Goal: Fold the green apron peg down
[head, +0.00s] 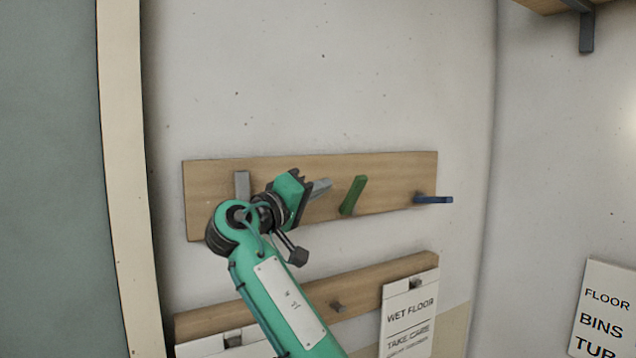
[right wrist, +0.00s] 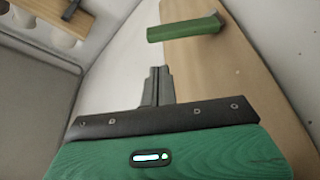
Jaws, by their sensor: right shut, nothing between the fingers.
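The green apron peg (head: 353,195) is on the upper wooden board (head: 400,171). In the head view it stands up at a slant, its top leaning right. It also shows in the right wrist view (right wrist: 185,28), beyond the fingertips and apart from them. My right gripper (head: 320,188) is shut and empty, in front of the board just left of the green peg. Its closed grey fingers show in the right wrist view (right wrist: 158,72). My left gripper is in neither view.
A grey peg (head: 242,186) stands upright left of my right gripper. A blue peg (head: 433,199) juts out at the board's right end. A lower wooden rail (head: 376,281) holds hooks and a wet floor sign (head: 408,318). The wall above the board is clear.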

